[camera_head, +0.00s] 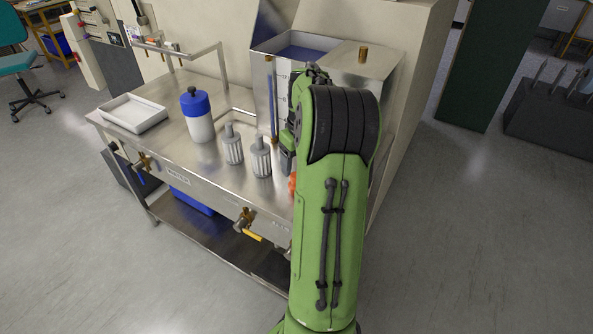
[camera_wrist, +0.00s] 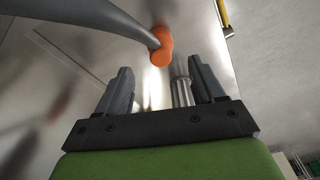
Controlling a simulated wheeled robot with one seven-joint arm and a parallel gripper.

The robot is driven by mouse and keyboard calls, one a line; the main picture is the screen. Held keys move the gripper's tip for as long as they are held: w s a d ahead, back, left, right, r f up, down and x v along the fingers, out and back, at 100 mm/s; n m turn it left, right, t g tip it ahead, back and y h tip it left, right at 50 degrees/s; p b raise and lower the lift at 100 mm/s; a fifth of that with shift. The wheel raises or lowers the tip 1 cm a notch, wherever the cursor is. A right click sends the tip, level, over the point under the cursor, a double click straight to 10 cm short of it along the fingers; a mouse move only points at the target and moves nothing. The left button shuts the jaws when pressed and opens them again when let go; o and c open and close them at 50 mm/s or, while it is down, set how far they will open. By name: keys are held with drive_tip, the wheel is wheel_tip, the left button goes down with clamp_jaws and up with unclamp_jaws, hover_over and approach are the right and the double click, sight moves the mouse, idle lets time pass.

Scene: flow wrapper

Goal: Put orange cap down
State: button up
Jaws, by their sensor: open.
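The orange cap (camera_wrist: 161,47) shows in the wrist view, beyond my fingertips and close to the end of a grey curved piece (camera_wrist: 95,18). I cannot tell whether the two are joined. In the head view only a sliver of orange (camera_head: 292,184) shows at the table's front right, mostly hidden by my arm. My gripper (camera_wrist: 160,66) is open, its two dark fingers apart with nothing clasped. The cap lies ahead of the gap between them. In the head view my gripper (camera_head: 287,153) is partly hidden by my arm, above the right part of the table.
Two grey ribbed cylinders (camera_head: 261,157) (camera_head: 233,144) stand left of my gripper on the steel table (camera_head: 160,95). A blue-topped white bottle (camera_head: 199,117) and a white tray (camera_head: 133,114) are further left. A steel tank (camera_head: 355,72) stands behind. Valves (camera_head: 246,222) protrude below the front edge.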

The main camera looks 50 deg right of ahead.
drive_tip(key=a+r+n+h, duration=0.1)
drive_tip(key=a+r, duration=0.3)
drive_tip(key=a, duration=0.3)
drive_tip(key=a+r+t, duration=0.1)
drive_tip(key=a+r, duration=0.3)
drive_tip(key=a, duration=0.4)
drive_tip(key=a+r+n+h, duration=0.1)
drive_tip(key=a+r, duration=0.3)
drive_tip(key=a, duration=0.3)
drive_tip(key=s+a+f+n+t+y, duration=0.1)
drive_tip(key=s+a+f+t+y, duration=0.1)
drive_tip(key=s+a, duration=0.9)
drive_tip(key=shift+s+a+f+t+p, duration=0.2)
drive_tip(key=shift+a+t+p, duration=0.1)
drive_tip(key=shift+a+t, duration=0.4)
